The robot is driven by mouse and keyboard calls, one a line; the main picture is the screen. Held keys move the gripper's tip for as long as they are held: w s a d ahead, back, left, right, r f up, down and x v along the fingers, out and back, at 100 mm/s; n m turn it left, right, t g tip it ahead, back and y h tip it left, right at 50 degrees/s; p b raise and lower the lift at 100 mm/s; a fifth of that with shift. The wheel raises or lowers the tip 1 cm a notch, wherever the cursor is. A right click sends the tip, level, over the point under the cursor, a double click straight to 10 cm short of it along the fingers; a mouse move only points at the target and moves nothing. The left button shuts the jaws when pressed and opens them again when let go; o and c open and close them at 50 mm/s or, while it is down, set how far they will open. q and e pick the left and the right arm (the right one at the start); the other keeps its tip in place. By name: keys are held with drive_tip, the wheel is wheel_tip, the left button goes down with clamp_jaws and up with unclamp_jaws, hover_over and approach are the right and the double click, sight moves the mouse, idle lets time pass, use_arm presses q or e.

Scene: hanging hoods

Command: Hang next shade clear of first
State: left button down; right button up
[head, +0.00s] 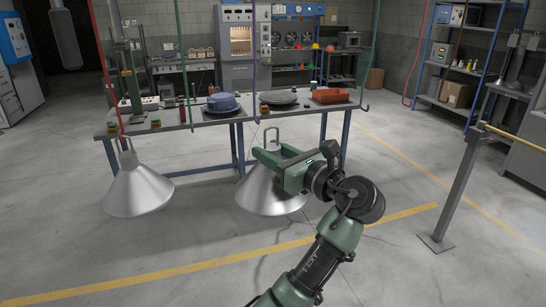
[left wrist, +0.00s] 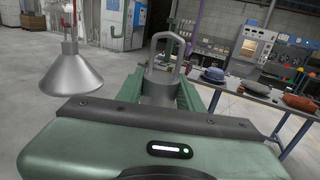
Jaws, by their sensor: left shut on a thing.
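The first shade (head: 136,191), a silver cone, hangs at the left on a red cord (head: 104,70). My left gripper (head: 273,158) is shut on the neck of a second silver shade (head: 268,197), held upright in front of the workbench. Its wire loop (head: 272,134) stands up above the green fingers, and my gripper hides part of its upper cone. In the left wrist view the loop (left wrist: 168,50) rises between the fingers, and the first shade (left wrist: 71,72) hangs apart to the left. A purple cord (head: 255,65) ends in a hook near the held loop. My right gripper is not in view.
A green cord (head: 179,60) hangs between the shades, and a teal cord (head: 375,50) and crimson cord (head: 423,45) hang farther right. The workbench (head: 170,123) behind carries a blue pot (head: 222,103) and red tray (head: 330,96). A yellow-railed post (head: 456,190) stands right.

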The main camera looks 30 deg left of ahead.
use_arm(q)
drive_tip(key=shift+w+a+f+b, duration=0.2)
drive_tip(key=shift+w+a+b, duration=0.9)
drive_tip(key=shift+a, duration=0.25)
drive_tip(key=shift+w+a+b, duration=0.8)
drive_tip(key=shift+w+a, duration=0.1)
drive_tip(key=shift+a, duration=0.15)
drive_tip(key=shift+r+p, duration=0.15)
drive_tip(key=shift+p, duration=0.15)
drive_tip(key=shift+w+a+p, duration=0.2)
drive_tip(key=shift+p, duration=0.25)
drive_tip(key=shift+w, duration=0.1)
drive_tip(key=shift+a, duration=0.1)
